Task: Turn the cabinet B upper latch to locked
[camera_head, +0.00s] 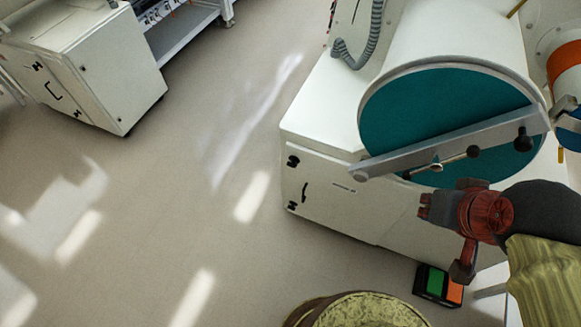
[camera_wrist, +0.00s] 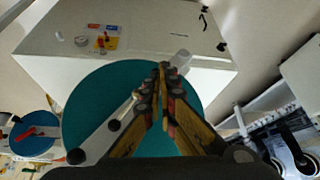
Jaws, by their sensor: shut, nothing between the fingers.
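A white cabinet (camera_head: 335,195) stands under a big cylinder with a teal round door. Its front has a dark upper latch (camera_head: 293,161), a dark lower latch (camera_head: 291,206) and a black handle (camera_head: 305,192) between them. No letter is readable, so I cannot tell which cabinet is B. The latch positions are too small to read. My gripper (camera_head: 424,205) is in front of the teal door's lower edge, to the right of the latches and apart from them. In the wrist view my gripper (camera_wrist: 163,70) is shut and empty, with its fingertips together.
The teal door (camera_head: 440,115) has a grey bar (camera_head: 450,145) across it, close to my gripper. A green and orange box (camera_head: 438,285) and a round yellowish container (camera_head: 365,310) are below. Another white cabinet (camera_head: 110,65) stands at upper left. The floor between is clear.

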